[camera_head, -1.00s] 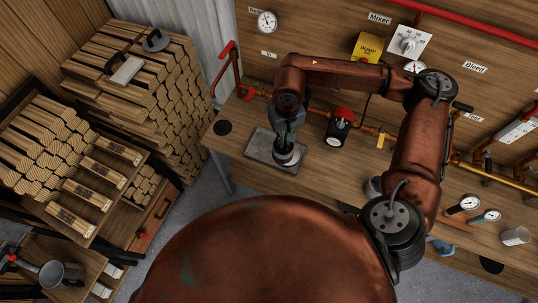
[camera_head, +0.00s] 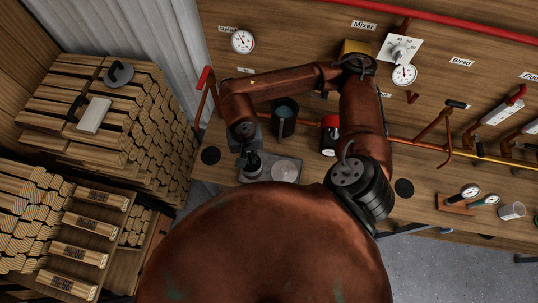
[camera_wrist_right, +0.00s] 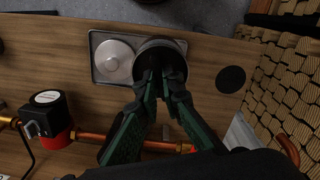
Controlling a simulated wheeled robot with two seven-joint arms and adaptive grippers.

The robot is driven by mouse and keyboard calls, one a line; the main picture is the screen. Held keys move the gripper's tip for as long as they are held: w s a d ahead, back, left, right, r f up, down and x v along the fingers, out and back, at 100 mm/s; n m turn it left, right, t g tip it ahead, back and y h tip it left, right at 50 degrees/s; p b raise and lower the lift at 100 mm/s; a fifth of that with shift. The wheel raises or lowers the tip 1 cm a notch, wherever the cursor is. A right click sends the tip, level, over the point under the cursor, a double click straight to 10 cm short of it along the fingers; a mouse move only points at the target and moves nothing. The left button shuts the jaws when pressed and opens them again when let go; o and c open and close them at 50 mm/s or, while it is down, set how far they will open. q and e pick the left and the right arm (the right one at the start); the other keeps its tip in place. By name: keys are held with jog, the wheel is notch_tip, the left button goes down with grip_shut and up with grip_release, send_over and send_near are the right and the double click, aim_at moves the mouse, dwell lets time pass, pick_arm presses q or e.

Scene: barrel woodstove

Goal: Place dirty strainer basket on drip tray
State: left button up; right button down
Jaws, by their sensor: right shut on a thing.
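My right gripper (camera_head: 249,155) is shut on a dark, round basket (camera_wrist_right: 160,62), which I take to be the dirty strainer basket. It also shows in the head view (camera_head: 252,170). The basket is at one end of the grey metal drip tray (camera_wrist_right: 103,78), which also shows in the head view (camera_head: 268,182). I cannot tell whether the basket touches the tray. A pale round disc (camera_head: 285,171) lies on the tray beside the basket and also shows in the wrist view (camera_wrist_right: 113,58). My left gripper is not in view.
A dark open cup (camera_head: 284,115) stands behind the tray. A black round patch (camera_head: 211,155) marks the bench left of the tray. Stacked firewood (camera_head: 140,125) stands further left.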

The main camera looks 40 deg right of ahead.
aim_at(258, 160)
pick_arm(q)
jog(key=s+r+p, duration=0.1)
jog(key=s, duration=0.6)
pick_arm(e)
jog(key=s+m, duration=0.1)
jog(key=s+a+m, duration=0.1)
jog(key=s, duration=0.1)
jog(key=s+m, duration=0.2)
jog(key=shift+s+a+r, duration=0.1)
jog(key=shift+s+a, duration=0.05)
jog(key=shift+a, duration=0.15)
jog(key=shift+m, duration=0.3)
jog(key=w+d, duration=0.1)
jog(key=w+d+f+p, duration=0.1)
jog(key=w+d+f, duration=0.1)
jog(key=w+d, duration=0.1)
jog(key=shift+w+f, duration=0.1)
jog(key=shift+f, duration=0.15)
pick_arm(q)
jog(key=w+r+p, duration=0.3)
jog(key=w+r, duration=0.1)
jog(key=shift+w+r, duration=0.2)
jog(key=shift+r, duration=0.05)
pick_arm(e)
jog(key=w+d+f, duration=0.4)
jog(key=w+f, duration=0.2)
jog(key=f, duration=0.4)
jog(key=shift+w+d+f, duration=0.3)
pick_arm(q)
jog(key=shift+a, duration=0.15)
